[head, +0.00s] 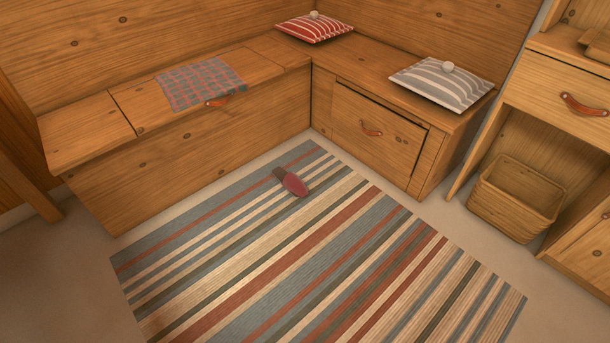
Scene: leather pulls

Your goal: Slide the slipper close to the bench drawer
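A dark red slipper (294,184) with a grey-brown opening lies on the striped rug, towards the rug's far edge. The bench drawer (376,132) is set in the front of the right-hand bench section and has a leather pull (371,129). Its front looks nearly flush, with a dark gap along its top and right edges; I cannot tell if it is slightly open. The slipper lies to the left of the drawer and nearer to me, apart from it. Neither of my grippers shows in the head view.
The striped rug (330,262) covers the floor before the corner bench. The left bench lid has a leather pull (218,102) and a plaid cloth (200,84). Red (313,28) and grey (440,84) striped cushions lie on the bench. A basket (516,200) stands at right under a cabinet drawer (560,95).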

